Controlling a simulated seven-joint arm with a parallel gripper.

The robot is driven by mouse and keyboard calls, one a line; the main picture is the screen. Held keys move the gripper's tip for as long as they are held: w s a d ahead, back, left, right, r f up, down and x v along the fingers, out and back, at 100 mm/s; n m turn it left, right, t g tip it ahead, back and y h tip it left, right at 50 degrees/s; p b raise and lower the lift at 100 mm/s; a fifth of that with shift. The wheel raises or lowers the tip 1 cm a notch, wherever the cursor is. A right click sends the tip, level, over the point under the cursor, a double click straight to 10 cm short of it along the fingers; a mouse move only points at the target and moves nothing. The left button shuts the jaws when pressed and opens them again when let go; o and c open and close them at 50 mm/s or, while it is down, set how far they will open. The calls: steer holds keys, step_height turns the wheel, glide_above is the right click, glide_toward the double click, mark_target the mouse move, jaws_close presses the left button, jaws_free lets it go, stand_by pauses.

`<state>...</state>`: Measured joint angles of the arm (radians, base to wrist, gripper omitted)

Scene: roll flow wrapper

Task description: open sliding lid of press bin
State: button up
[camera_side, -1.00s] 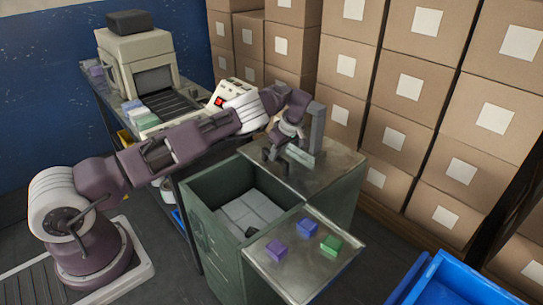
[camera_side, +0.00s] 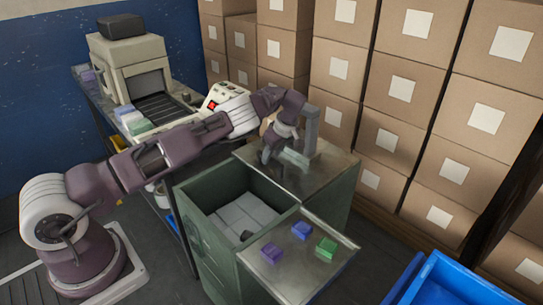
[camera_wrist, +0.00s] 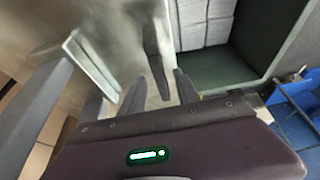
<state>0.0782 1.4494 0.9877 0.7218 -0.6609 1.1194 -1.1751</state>
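The green press bin (camera_side: 195,240) stands in the middle of the side view. Its metal sliding lid (camera_side: 322,178) lies over the far right part of the top, and the near left part is uncovered, with pale blocks (camera_side: 245,212) visible inside. A pale green handle bar (camera_side: 294,158) sits on the lid, and it also shows in the wrist view (camera_wrist: 92,65). My gripper (camera_side: 270,155) is low over the lid, just left of the bar. In the wrist view my gripper (camera_wrist: 140,95) has its fingers apart. I cannot tell whether a finger touches the bar.
A grey upright post (camera_side: 311,130) stands by the handle. A front shelf (camera_side: 325,268) carries purple, blue and green blocks. Stacked cartons (camera_side: 400,90) line the back, a blue crate (camera_side: 455,280) is at lower right, and a wrapper machine (camera_side: 130,60) stands behind left.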

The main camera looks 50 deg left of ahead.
steer(key=v, duration=0.6)
steer(key=shift+d+r, duration=0.1)
steer(key=shift+r, duration=0.25)
steer(key=s+d+r+m+t+h, duration=0.1)
steer(key=s+d+r+m+h, duration=0.15)
steer(key=s+r, duration=0.7)
steer(key=s+d+r+m+t+h, duration=0.2)
steer(key=s+d+r, duration=0.15)
steer(key=r, duration=1.05)
steer(key=s+d+r+m+h, duration=0.1)
steer(key=s+d+r+m, duration=0.15)
steer(key=s, duration=0.35)
steer(key=s+d+r+m, duration=0.2)
steer(key=s+d+m, duration=0.1)
steer(key=s, duration=0.3)
steer(key=s+d+f+m+t, duration=0.1)
steer(key=s+m, duration=0.3)
steer(key=s, duration=0.4)
steer(key=s+d+f+m+t+y, duration=0.1)
steer(key=s+d+f+m, duration=0.2)
steer(key=s, duration=0.6)
steer(key=shift+s+d+m+t, duration=0.3)
steer(key=shift+d+m, duration=0.2)
steer(key=shift+d, duration=0.25)
steer(key=shift+w+f, duration=0.1)
